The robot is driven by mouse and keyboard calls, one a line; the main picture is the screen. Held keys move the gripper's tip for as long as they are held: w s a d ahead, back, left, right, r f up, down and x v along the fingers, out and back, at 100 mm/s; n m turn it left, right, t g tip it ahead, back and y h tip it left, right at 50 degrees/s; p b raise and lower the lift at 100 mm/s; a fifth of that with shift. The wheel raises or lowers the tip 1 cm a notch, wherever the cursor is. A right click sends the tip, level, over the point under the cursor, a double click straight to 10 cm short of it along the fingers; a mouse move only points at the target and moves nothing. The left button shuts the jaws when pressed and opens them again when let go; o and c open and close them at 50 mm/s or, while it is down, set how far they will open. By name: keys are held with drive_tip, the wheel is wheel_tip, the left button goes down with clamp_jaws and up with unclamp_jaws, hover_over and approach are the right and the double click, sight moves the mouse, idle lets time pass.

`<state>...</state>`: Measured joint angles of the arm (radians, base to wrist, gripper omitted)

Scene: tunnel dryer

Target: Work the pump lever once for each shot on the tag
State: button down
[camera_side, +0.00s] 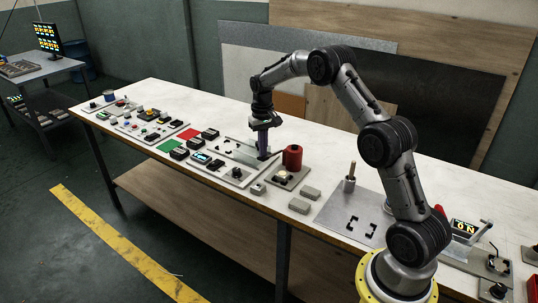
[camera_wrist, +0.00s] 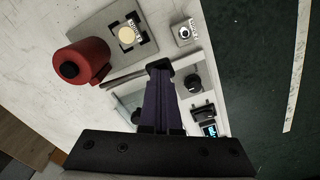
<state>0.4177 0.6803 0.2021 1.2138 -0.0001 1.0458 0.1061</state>
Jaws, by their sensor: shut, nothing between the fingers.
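My gripper (camera_side: 263,152) points down over the panels in the middle of the bench. Its fingers are together and empty; they also show in the wrist view (camera_wrist: 159,68). A red cylinder (camera_side: 292,157) stands just right of it on a grey plate; it also shows in the wrist view (camera_wrist: 82,60), with a dark cap. A metal lever (camera_side: 487,230) rises at the far right of the bench, apart from my gripper. I cannot tell whether either belongs to the pump. I cannot make out a tag with a shot count.
A panel with a black knob (camera_wrist: 193,83) and a small lit display (camera_wrist: 209,129) lies beside the fingers. Red (camera_side: 189,134) and green (camera_side: 170,146) pads and several control boxes fill the left. A post (camera_side: 350,175) stands upright right of two grey blocks.

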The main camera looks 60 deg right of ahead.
sight(263, 159)
drive_tip(key=shift+r, duration=1.8)
wheel_tip(263, 159, up, 4)
drive_tip(key=shift+f, duration=3.05)
drive_tip(key=shift+f, duration=2.95)
drive_tip(key=shift+r, duration=4)
